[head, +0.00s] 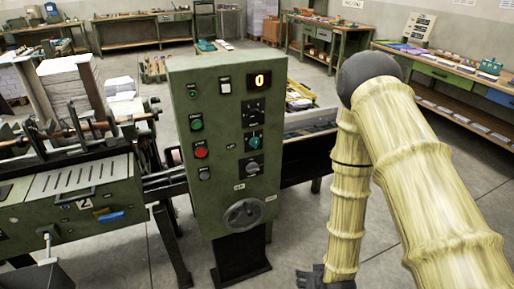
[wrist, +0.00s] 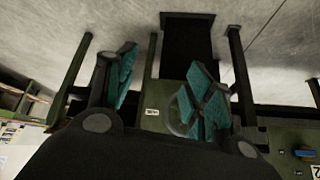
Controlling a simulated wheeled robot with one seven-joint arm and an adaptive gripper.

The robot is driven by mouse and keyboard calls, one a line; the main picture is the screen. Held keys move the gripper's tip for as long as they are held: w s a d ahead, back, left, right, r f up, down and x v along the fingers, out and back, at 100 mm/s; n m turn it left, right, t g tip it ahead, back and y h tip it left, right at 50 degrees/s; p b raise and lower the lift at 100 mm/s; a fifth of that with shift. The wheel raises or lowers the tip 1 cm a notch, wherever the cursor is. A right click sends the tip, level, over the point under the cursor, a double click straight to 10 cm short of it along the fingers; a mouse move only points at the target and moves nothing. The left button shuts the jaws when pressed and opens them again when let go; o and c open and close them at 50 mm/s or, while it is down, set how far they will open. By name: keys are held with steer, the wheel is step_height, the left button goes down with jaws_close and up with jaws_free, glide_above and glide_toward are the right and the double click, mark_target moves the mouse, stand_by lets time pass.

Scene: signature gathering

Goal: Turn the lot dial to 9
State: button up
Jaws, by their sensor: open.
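A green control cabinet (head: 218,160) stands in the middle of the head view, its display (head: 259,79) reading 0. Its right column has a black dial (head: 253,112), a teal-knobbed dial (head: 253,140) and a grey-black dial (head: 253,168). A handwheel (head: 244,213) sits below. The labels are too small to read, so I cannot tell which is the lot dial. My gripper (head: 312,277) is low and right of the cabinet, apart from it. In the wrist view my gripper (wrist: 166,85) is open and empty, with teal pads; its right finger partly hides the handwheel (wrist: 180,113).
A green machine (head: 70,205) with rollers stands left of the cabinet, joined by dark rails. A low bench (head: 308,130) stands behind the cabinet's right side. Workbenches (head: 450,80) line the walls. Grey floor lies open in front of the cabinet.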

steer(key=w+a+r+n+t+y+b, duration=0.1)
steer(key=w+a+r+t, duration=0.2)
steer(key=w+r, duration=0.4)
steer(key=w+a+r+t+y+b, duration=0.1)
steer(key=w+a+r+t, duration=0.15)
steer(key=w+r, duration=0.45)
steer(key=n+t+y+b, duration=0.1)
steer(key=n+t+y, duration=0.2)
steer(key=t+y, duration=0.15)
glide_toward(256, 141)
steer(key=shift+h, duration=0.45)
steer(key=p+x, duration=0.2)
steer(key=x, duration=0.7)
steer(key=shift+a+r, duration=0.1)
steer(key=shift+a, duration=0.1)
steer(key=c, duration=0.9)
